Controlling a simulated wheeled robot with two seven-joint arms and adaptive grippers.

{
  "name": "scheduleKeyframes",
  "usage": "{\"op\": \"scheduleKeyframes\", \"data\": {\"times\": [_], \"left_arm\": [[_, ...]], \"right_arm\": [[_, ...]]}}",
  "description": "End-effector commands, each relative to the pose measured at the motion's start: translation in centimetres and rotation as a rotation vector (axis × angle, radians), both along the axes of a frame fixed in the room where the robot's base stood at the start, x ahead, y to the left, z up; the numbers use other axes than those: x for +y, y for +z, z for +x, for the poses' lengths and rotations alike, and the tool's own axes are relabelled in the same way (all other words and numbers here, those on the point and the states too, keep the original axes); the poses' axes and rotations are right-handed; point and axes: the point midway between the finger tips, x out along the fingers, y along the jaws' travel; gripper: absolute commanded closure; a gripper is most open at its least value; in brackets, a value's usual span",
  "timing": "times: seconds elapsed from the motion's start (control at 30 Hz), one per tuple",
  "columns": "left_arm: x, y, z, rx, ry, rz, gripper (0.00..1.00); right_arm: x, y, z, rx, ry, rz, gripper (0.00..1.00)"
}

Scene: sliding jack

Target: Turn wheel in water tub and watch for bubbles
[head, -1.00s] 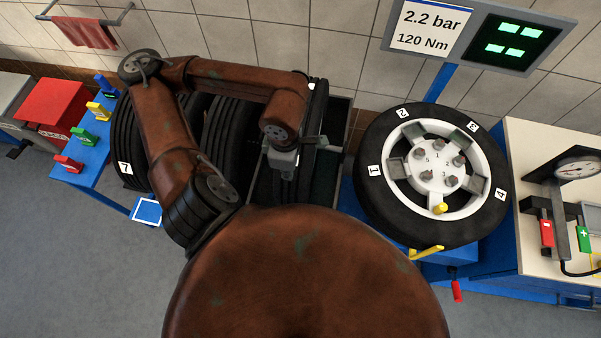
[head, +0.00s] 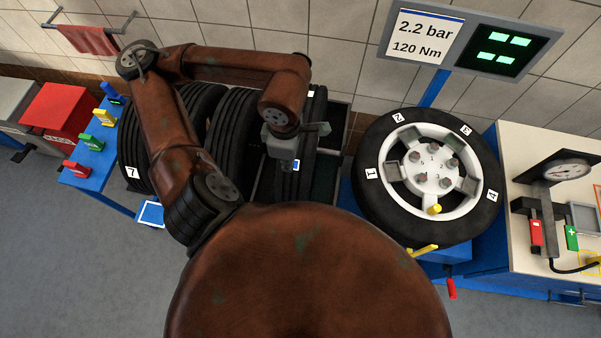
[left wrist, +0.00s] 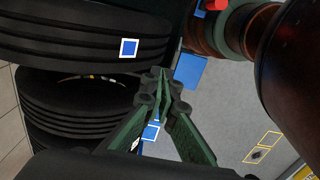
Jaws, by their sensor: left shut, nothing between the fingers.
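The wheel in the water tub (head: 306,160) stands upright, its black tread towards me, with a blue white-edged patch on it. The dark tub (head: 340,115) is around its lower part; my own body hides its near end. My left gripper (head: 287,166) is at the tread's left side, close to the blue patch. In the left wrist view the left gripper (left wrist: 160,76) is shut with nothing between its fingers, its tips near a tyre (left wrist: 75,45) with a blue patch. I cannot tell whether they touch. No bubbles can be made out. My right gripper is not in view.
Several tyres (head: 232,135) stand left of the tub, partly behind my left arm. A mounted wheel (head: 375,210) with numbered labels lies tilted at right. A sign (head: 425,35) reads 2.2 bar, 120 Nm. A bench with a gauge (head: 568,170) stands far right. Grey floor is clear at lower left.

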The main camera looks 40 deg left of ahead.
Motion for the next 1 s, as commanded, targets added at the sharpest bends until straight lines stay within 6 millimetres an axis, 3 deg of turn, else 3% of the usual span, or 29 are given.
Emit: {"op": "scheduleKeyframes", "data": {"times": [0.17, 0.57, 1.0], "left_arm": [[0.6, -0.3, 1.0, 0.000, 0.005, 0.001, 1.00], [4.2, -0.4, 7.7, 0.000, 0.005, -0.001, 1.00], [8.3, -0.1, 15.0, -0.001, 0.003, -0.002, 1.00]], "right_arm": [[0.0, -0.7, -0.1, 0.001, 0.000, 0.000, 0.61], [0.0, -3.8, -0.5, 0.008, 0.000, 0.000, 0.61], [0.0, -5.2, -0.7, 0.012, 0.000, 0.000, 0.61]]}}
